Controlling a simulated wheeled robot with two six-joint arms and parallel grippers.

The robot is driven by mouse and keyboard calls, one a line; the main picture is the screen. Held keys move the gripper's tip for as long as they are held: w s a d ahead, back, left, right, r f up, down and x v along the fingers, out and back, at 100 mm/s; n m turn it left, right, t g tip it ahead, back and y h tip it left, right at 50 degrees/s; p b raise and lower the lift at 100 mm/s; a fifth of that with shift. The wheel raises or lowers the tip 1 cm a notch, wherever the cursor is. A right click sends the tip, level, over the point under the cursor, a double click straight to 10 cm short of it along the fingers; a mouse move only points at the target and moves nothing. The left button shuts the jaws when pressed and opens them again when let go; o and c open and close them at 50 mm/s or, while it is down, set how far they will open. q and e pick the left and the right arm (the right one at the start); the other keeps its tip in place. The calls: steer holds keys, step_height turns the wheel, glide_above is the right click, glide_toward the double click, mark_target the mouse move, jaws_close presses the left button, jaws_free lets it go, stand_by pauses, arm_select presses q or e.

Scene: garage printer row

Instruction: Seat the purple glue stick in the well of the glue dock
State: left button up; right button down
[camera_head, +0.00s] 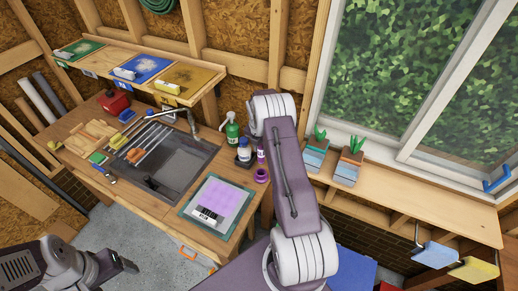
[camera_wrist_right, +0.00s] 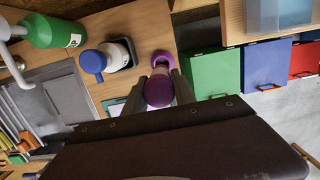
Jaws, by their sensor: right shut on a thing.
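The purple glue stick (camera_wrist_right: 158,90) stands between the fingers of my right gripper (camera_wrist_right: 166,86), which is shut on it. In the head view the stick (camera_head: 261,154) shows as a narrow purple and white piece beside my right arm, which hides most of the gripper. The glue dock (camera_head: 262,176) is a purple ring on the bench near its right edge. In the wrist view the dock's ring (camera_wrist_right: 161,57) shows just beyond the stick. The stick appears apart from it; the exact gap is unclear. My left gripper (camera_head: 126,266) is low at the left, away from the bench; its jaw opening is unclear.
A blue-capped bottle (camera_head: 244,150) and a green bottle (camera_head: 232,130) stand left of the stick. A printing screen with a purple panel (camera_head: 220,198) lies in front. A sink (camera_head: 172,162) is left. Small plants (camera_head: 349,160) stand on the right ledge.

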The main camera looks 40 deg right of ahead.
mark_target(261, 163)
step_height(261, 163, down, 10)
steer(key=b, duration=0.6)
steer(key=shift+r, duration=0.25)
steer(key=c, duration=0.9)
jaws_free()
steer(key=shift+r, duration=0.1)
steer(key=shift+c, duration=0.2)
steer(key=shift+a, duration=0.1)
steer(key=shift+s+a+p, duration=0.3)
steer(key=shift+s+a, duration=0.1)
steer(key=shift+a, duration=0.2)
